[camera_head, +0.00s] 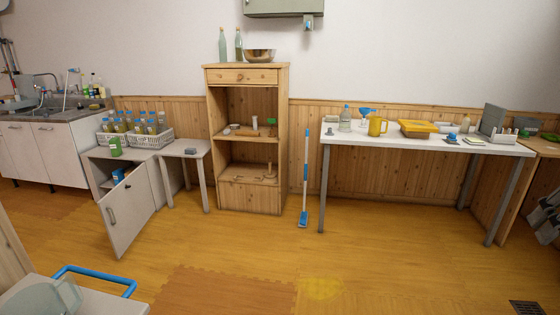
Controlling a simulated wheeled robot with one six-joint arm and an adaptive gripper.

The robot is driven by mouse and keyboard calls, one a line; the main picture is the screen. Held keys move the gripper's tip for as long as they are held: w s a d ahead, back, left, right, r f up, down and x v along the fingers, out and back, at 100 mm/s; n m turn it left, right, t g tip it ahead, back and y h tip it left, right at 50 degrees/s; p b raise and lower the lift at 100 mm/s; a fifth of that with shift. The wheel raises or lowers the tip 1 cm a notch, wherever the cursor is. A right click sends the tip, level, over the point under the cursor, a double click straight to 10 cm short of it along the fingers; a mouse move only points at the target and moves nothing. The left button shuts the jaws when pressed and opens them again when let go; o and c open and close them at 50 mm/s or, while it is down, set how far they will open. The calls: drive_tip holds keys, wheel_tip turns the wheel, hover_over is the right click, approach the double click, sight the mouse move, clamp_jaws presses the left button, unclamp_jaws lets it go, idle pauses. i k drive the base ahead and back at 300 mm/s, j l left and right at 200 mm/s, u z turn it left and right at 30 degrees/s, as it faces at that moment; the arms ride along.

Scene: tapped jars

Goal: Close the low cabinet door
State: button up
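The low cabinet (150,154) is a small grey-white unit on the left, between the sink counter and a small side table. Its door (132,212) stands open. It swings out into the room, its free edge to the front left, with a metal handle (111,217) near that edge. Part of the inside shows, with a blue object (118,175) on a shelf. The door hides the lower part of the inside. My gripper is not in view.
White baskets of bottles (150,139) and a green container (115,146) stand on the cabinet. A trolley with a blue handle (95,270) is at the bottom left, in front of the door. A blue mop (304,190) leans on the wall. The middle floor is clear.

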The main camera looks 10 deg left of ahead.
sight(124, 211)
drive_tip(key=i+u, duration=0.1)
drive_tip(key=i, duration=0.9)
drive_tip(key=i+l+u, duration=0.15)
drive_tip(key=i, duration=0.9)
drive_tip(key=i+u, duration=0.45)
drive_tip(key=i+l+u, duration=0.2)
drive_tip(key=i+u, duration=0.25)
drive_tip(key=i, duration=0.25)
drive_tip(key=i+j+u, duration=0.1)
drive_tip(key=i+u, duration=0.6)
drive_tip(key=u, duration=0.2)
drive_tip(key=i+l+u, duration=0.2)
drive_tip(key=u, duration=0.25)
drive_tip(key=i, duration=0.1)
